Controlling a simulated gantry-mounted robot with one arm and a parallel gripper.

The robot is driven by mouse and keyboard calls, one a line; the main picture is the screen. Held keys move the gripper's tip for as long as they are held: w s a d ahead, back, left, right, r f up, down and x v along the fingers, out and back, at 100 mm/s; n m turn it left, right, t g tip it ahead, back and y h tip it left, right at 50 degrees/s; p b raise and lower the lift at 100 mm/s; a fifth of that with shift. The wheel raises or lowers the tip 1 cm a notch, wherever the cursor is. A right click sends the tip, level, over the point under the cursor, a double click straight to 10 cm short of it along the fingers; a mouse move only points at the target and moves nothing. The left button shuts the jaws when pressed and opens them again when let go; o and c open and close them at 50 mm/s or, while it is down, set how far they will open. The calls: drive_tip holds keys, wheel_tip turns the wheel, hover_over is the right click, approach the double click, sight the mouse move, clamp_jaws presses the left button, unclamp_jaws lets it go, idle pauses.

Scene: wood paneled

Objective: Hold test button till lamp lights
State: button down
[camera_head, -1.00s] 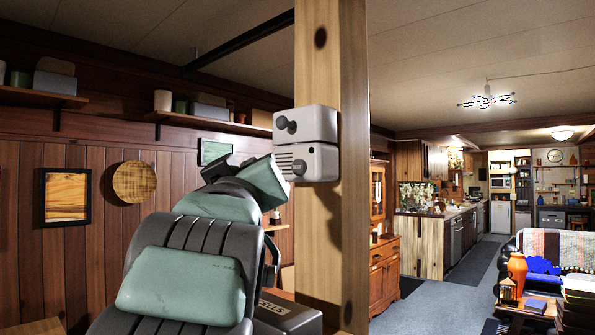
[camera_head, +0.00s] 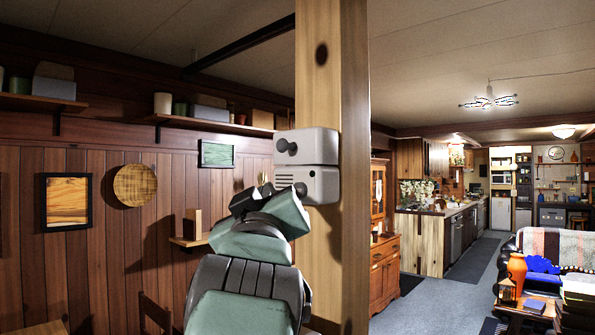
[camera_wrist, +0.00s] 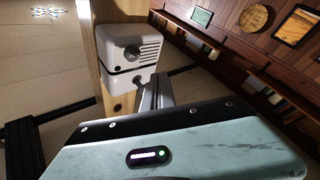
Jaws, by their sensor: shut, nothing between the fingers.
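Two pale grey rounded units are stacked on the wooden post in the head view. The upper unit (camera_head: 318,147) has a dark knob (camera_head: 286,146). The lower unit (camera_head: 325,184) has vent slots and a dark round button (camera_head: 301,188); this vented unit (camera_wrist: 120,38) and its button (camera_wrist: 132,52) also show in the wrist view, upside down. I cannot make out a lit lamp on either unit. My gripper (camera_head: 266,189) is shut and empty, just left of the lower unit. Its fingers (camera_wrist: 157,88) show beside the units in the wrist view, apparently not touching the button.
The wooden post (camera_head: 330,255) stands close beside my arm. A small wall shelf (camera_head: 188,240) and a framed panel (camera_head: 66,201) are behind at left. Kitchen and seating are far off at right.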

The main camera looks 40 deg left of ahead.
sight(299, 190)
drive_tip(key=shift+w+d+p, duration=0.15)
drive_tip(key=shift+w+p, duration=0.7)
drive_tip(key=shift+w, duration=1.1)
drive_tip(key=shift+w, duration=0.1)
idle(0.4)
drive_tip(key=shift+w, duration=0.35)
drive_tip(key=shift+w, duration=0.45)
idle(1.4)
drive_tip(key=shift+s+b, duration=0.9)
drive_tip(key=shift+b, duration=0.1)
